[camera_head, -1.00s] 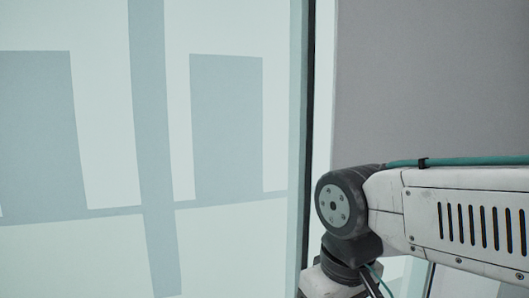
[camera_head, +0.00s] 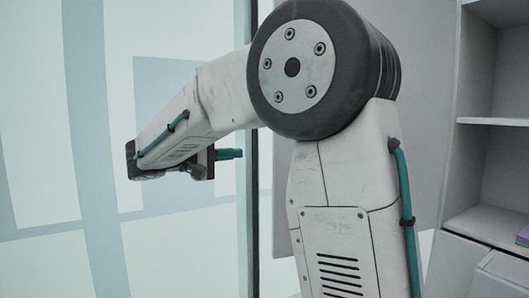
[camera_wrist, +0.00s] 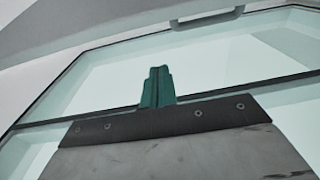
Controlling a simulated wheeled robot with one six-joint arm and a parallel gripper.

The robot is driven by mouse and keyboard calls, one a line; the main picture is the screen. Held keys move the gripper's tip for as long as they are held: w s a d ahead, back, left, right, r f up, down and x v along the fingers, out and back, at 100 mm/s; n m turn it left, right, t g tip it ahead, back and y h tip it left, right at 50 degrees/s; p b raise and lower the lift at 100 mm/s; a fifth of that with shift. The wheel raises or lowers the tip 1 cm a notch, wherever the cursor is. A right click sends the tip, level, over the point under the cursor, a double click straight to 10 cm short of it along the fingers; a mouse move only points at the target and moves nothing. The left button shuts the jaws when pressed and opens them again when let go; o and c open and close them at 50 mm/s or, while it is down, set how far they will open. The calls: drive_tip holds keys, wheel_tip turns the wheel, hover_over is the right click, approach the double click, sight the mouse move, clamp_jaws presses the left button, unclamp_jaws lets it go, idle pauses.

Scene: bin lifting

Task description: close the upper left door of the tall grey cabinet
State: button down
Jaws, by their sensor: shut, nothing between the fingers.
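The grey cabinet (camera_head: 490,222) is at the right edge of the head view, cut off by the frame. Its upper compartment is uncovered and shows shelves. A flat grey panel (camera_head: 425,60) left of the opening, partly behind my arm, looks like the upper left door standing open. In the wrist view, a grey surface with a bar handle (camera_wrist: 208,19) crosses the top; it is probably this door. My gripper (camera_head: 238,154) is shut and empty, with teal fingers pointing right in the head view. The fingers also show in the wrist view (camera_wrist: 156,88), apparently apart from the handle.
A glass wall (camera_head: 40,170) with pale frames fills the left, close behind my gripper. A purple object (camera_head: 523,237) lies on the cabinet's shelf at the right edge. A lower front (camera_head: 450,268) of the cabinet shows beneath the opening.

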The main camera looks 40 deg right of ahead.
drive_tip(key=s+d, duration=0.4)
drive_tip(key=d, duration=0.3)
drive_tip(key=shift+s+d+r, duration=0.2)
drive_tip(key=shift+d, duration=0.2)
drive_tip(key=shift+a, duration=0.1)
